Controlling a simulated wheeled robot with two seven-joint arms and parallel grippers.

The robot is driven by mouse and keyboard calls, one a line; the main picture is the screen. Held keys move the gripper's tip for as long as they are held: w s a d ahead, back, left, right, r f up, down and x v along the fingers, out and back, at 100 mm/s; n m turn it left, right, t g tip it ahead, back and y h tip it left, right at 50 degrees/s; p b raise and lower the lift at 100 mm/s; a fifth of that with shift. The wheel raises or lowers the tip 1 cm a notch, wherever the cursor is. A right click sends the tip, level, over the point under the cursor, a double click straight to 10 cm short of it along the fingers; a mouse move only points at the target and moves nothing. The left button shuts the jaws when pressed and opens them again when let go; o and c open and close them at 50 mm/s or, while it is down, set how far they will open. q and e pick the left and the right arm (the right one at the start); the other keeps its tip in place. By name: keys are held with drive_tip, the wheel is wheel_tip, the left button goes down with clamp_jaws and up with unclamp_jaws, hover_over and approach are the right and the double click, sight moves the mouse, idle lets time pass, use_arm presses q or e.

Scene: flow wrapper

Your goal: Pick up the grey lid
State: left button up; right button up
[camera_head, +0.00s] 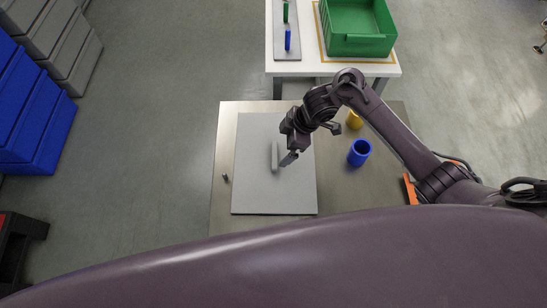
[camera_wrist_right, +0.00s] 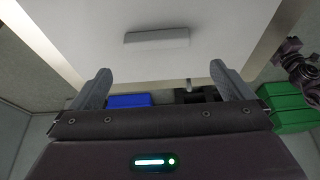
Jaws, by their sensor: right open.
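The grey lid (camera_head: 255,195) is a flat light-grey plate lying on a steel-coloured top. A raised bar handle (camera_head: 275,157) stands near its middle. In the right wrist view the lid (camera_wrist_right: 90,30) fills the upper part, with its handle (camera_wrist_right: 157,38) beyond the fingertips. My right gripper (camera_head: 289,158) is over the lid, just right of the handle in the head view. Its fingers (camera_wrist_right: 163,80) are spread wide in the wrist view with nothing between them. Whether a fingertip touches the lid cannot be told. My left gripper is not in view.
A blue cup (camera_head: 360,153) and a yellow cup (camera_head: 354,120) stand right of the lid on the steel top (camera_head: 226,145). Behind is a white table (camera_head: 308,67) with a green crate (camera_head: 355,46). Blue crates (camera_head: 38,135) stand at the left, with clear floor between.

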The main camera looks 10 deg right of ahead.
sight(275, 154)
drive_tip(key=x, duration=0.3)
drive_tip(key=shift+f, duration=0.35)
drive_tip(key=x, duration=0.4)
drive_tip(key=shift+w+d+f+p, duration=0.1)
drive_tip(key=shift+w+f+p, duration=0.1)
drive_tip(key=shift+w+p, duration=0.1)
drive_tip(key=shift+s, duration=0.1)
drive_tip(key=c, duration=0.7)
drive_tip(key=shift+c, duration=0.9)
drive_tip(key=shift+r, duration=0.15)
